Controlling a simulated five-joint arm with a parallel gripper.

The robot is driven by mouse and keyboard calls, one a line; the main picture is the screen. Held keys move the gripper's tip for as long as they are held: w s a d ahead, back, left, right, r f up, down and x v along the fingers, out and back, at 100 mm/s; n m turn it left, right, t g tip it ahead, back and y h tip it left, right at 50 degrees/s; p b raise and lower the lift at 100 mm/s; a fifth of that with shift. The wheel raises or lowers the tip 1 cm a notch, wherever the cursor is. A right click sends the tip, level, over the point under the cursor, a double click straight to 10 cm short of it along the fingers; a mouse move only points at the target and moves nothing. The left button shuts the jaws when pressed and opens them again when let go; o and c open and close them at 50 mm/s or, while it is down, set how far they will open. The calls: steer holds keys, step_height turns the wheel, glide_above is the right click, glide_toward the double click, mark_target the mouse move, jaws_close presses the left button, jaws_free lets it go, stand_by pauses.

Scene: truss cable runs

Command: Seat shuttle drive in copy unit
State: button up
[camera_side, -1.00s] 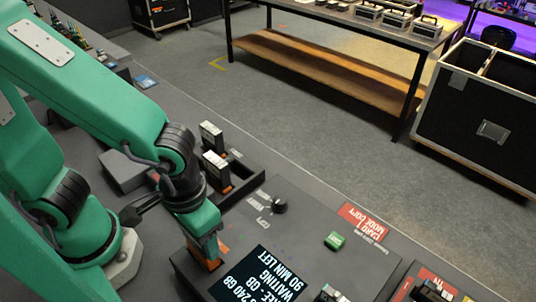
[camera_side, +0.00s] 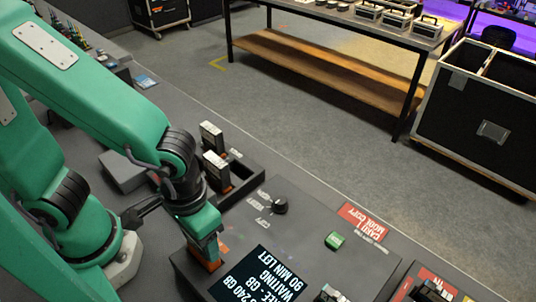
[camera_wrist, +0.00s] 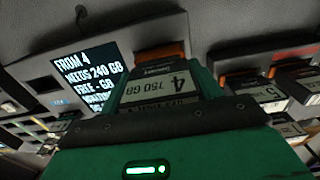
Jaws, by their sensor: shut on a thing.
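My gripper (camera_side: 205,245) is shut on a dark drive with a white label reading 4 and 750 GB; the drive (camera_wrist: 160,88) sits between the green fingers in the wrist view. In the side view my gripper points down at the left end of the dark copy unit (camera_side: 310,225), beside its screen (camera_side: 255,274), with orange showing just below the fingers. The screen also shows in the wrist view (camera_wrist: 85,75) and reads FROM 4, NEEDS 240 GB. The fingers hide most of the drive, and I cannot tell whether its lower end is inside a slot.
Two more drives stand upright in a dark rack (camera_side: 252,186) behind my gripper. A knob (camera_side: 280,206), a green button (camera_side: 335,240) and a red label (camera_side: 365,220) are on the unit. A grey block (camera_side: 122,170) lies to the left.

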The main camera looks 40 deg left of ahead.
steer(key=shift+f, duration=1.4)
stand_by(1.6)
steer(key=o, duration=1.5)
steer(key=shift+r, duration=3.75)
